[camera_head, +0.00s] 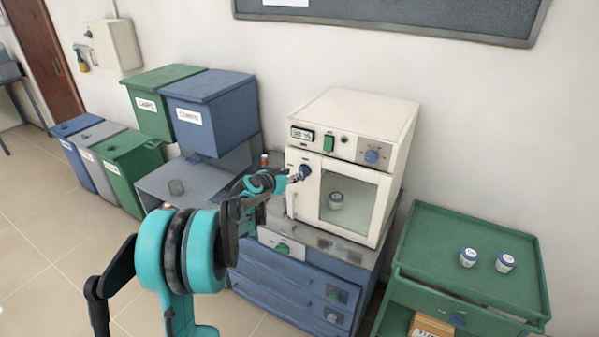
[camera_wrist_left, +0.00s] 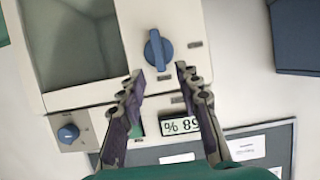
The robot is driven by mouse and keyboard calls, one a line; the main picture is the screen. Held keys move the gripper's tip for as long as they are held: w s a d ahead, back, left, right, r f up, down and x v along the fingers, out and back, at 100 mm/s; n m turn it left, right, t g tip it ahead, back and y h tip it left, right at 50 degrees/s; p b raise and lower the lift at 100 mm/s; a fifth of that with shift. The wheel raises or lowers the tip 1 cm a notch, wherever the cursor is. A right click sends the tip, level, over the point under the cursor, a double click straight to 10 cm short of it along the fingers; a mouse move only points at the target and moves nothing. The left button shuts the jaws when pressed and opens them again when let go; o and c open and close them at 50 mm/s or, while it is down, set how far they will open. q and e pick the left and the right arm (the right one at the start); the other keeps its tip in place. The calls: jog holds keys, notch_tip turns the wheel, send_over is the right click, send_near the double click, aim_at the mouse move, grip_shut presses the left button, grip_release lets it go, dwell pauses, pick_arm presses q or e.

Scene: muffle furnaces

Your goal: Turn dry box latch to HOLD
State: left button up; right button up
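The dry box (camera_head: 365,118) is a cream cabinet with a glass door, standing on a blue drawer unit. Its blue latch (camera_head: 305,172) is at the upper left of the door front. In the left wrist view, which is turned over, the latch (camera_wrist_left: 157,50) is a blue knob with a raised bar, roughly upright in the picture. My left gripper (camera_wrist_left: 162,74) is open, its two dark fingers spread with the tips just short of the latch bar, nothing between them. In the head view my left gripper (camera_head: 292,178) is at the latch; contact cannot be told. My right gripper is not in view.
A small jar (camera_head: 336,200) shows behind the door glass. A second blue knob (camera_head: 371,156) and a digital display (camera_head: 302,134) are on the top panel. A green cart (camera_head: 440,240) with two jars stands right. Bins (camera_head: 212,88) stand left.

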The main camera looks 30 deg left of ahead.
pick_arm(q)
jog(key=x, duration=0.6)
jog(key=shift+w+b, duration=0.2)
jog(key=shift+b, duration=0.2)
jog(key=shift+f, duration=0.15)
grip_shut()
